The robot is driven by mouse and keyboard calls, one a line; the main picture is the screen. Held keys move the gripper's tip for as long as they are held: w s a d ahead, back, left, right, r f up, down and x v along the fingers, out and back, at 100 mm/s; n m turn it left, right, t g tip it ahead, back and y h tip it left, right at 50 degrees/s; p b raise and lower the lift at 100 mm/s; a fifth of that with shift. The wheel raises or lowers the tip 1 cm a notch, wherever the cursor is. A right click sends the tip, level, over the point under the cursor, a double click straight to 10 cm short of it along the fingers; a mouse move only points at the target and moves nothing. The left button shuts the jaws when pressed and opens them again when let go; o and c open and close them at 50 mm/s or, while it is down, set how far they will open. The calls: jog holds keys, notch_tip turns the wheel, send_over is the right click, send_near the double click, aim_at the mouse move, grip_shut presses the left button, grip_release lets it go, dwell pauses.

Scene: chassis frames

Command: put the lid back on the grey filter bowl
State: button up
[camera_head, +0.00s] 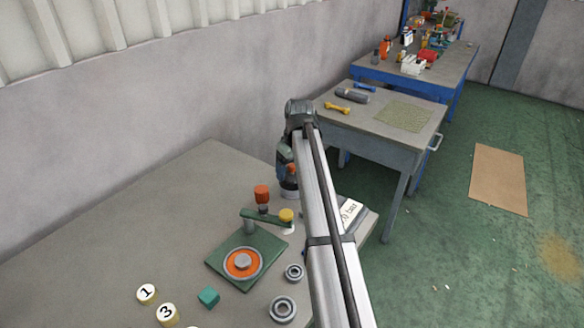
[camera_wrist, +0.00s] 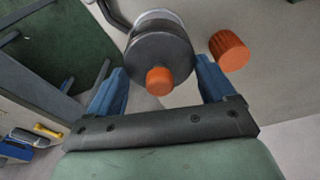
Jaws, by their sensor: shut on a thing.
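My gripper (camera_wrist: 160,68) is shut on a round dark grey lid (camera_wrist: 146,48) with an orange knob (camera_wrist: 159,81); its blue fingers lie on either side. A lighter grey round body, which looks like the filter bowl (camera_wrist: 158,14), shows just past the lid in the wrist view. I cannot tell whether the lid touches it or hangs above it. In the head view my gripper (camera_head: 289,174) is at the bench's far right part, partly hidden by my arm, with orange and grey parts showing below it.
An orange cap (camera_head: 262,192) stands close left of my gripper; it also shows in the wrist view (camera_wrist: 229,51). A green plate (camera_head: 223,263) with an orange disc, a yellow knob (camera_head: 286,215), metal rings (camera_head: 283,309) and a teal block (camera_head: 208,297) lie nearer. The bench's left side is clear.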

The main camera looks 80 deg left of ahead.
dwell(0.4)
jog(key=o, duration=0.9)
jog(key=shift+r, duration=0.15)
jog(key=shift+r, duration=3.3)
jog(key=shift+c, duration=0.3)
grip_shut()
jog(key=shift+f, duration=1.6)
